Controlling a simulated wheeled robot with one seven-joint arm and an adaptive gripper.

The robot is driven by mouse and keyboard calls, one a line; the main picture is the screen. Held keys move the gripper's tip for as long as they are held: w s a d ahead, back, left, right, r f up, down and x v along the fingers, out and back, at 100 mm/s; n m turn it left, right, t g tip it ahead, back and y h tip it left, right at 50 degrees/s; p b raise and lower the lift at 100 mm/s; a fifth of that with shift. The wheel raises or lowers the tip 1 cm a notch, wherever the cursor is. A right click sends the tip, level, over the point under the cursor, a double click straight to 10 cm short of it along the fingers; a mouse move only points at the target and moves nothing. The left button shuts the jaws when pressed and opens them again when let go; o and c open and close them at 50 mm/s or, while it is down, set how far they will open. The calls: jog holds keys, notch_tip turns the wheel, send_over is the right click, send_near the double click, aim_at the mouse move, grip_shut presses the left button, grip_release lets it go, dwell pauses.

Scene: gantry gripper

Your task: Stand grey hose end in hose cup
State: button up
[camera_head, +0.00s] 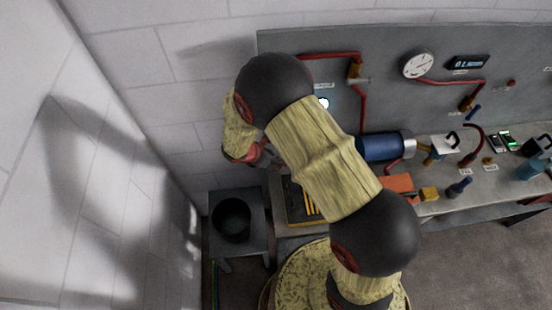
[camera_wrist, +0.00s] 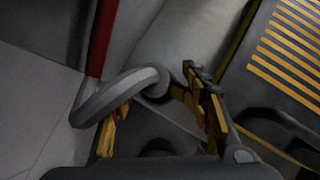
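A thick grey curved piece, which looks like the grey hose end (camera_wrist: 112,95), shows in the wrist view. It bends beside the left finger and reaches toward the gap between the fingers. My gripper (camera_wrist: 160,122) has its yellow-and-dark fingers wide apart; I see nothing clamped between them. In the head view my gripper (camera_head: 262,156) is partly hidden by my arm, left of the bench, and the grey hose cannot be made out. I cannot tell for sure which object is the hose cup; a dark round bucket (camera_head: 231,219) stands on a small grey stand at the left.
The bench (camera_head: 432,205) carries a blue cylinder (camera_head: 384,146), an orange block (camera_head: 399,186) and several small fittings. A panel (camera_head: 420,110) with red pipes and a gauge (camera_head: 417,66) stands behind. A yellow-striped tray (camera_wrist: 262,38) lies right of my gripper. A white wall closes off the left.

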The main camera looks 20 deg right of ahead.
jog(key=shift+s+a+f, duration=0.2)
jog(key=shift+f, duration=0.05)
jog(key=shift+a+r, duration=0.1)
jog(key=shift+r, duration=0.1)
jog(key=w+d+r+p+v, duration=0.1)
jog(key=p+v, duration=0.1)
jog(key=v, duration=1)
jog(key=s+d+r+m+y, duration=0.1)
jog(key=s+d+r+m, duration=0.2)
jog(key=r+m, duration=0.55)
jog(key=s+d+r+m+t+y, duration=0.2)
jog(key=s+r+m+y, duration=0.3)
jog(key=s+r+m, duration=0.9)
jog(key=s+r+t, duration=0.1)
jog(key=s+r, duration=0.3)
jog(key=r, duration=0.3)
jog(key=shift+s+d, duration=0.3)
jog(key=shift+d, duration=0.1)
